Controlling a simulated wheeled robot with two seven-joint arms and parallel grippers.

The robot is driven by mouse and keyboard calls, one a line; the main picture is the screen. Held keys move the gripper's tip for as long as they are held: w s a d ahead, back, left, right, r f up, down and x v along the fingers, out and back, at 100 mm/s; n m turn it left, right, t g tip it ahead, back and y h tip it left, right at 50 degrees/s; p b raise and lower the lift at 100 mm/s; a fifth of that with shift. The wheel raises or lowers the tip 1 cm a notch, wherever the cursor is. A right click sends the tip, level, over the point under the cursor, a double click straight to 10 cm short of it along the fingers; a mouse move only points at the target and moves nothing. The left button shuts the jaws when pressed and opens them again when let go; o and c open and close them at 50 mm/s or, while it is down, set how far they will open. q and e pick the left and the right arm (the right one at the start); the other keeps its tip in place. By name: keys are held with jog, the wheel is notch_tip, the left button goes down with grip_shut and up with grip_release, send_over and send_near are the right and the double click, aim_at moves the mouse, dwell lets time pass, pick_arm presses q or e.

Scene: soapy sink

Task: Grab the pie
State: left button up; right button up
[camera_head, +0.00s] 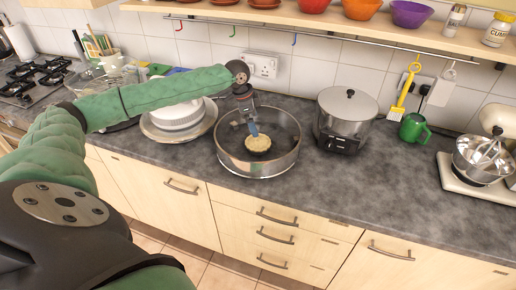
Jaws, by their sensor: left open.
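The pie (258,144) is a small round pale-gold thing in the large round metal pan (256,166) on the counter. My left arm reaches in from the left, and its gripper (253,130) points down inside the pan's rim. The left gripper is open, with its fingertips just above or at the pie's back edge; I cannot tell whether they touch it. My right gripper is out of view.
Stacked white dishes (177,114) stand close left of the pan. A steel cooker (346,117) stands to its right, then a green mug (413,128) and a stand mixer (482,160). A shelf (320,20) overhangs the back. Counter in front of the cooker is clear.

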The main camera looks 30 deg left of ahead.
aim_at(258, 142)
pick_arm(q)
jog(key=b+x, duration=0.2)
jog(key=x, duration=0.1)
jog(key=shift+s+a+f, duration=0.1)
jog(key=shift+s+a, duration=0.05)
jog(key=shift+a, duration=0.2)
jog(key=shift+f, duration=0.25)
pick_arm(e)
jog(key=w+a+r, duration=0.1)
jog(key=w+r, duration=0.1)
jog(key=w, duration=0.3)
pick_arm(q)
jog(key=shift+p+x, duration=0.55)
jog(key=shift+x, duration=0.65)
jog(key=p+x, duration=0.2)
jog(key=x, duration=0.1)
jog(key=p+x, duration=0.1)
jog(key=shift+s+d+f, duration=0.15)
jog(key=shift+s+f, duration=0.1)
jog(key=shift+s, duration=0.05)
jog(key=shift+f, duration=0.3)
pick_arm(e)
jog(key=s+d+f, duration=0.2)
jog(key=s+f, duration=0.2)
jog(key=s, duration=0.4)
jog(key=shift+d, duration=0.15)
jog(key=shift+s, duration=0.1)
pick_arm(q)
jog(key=c, duration=0.7)
jog(key=shift+c, duration=0.3)
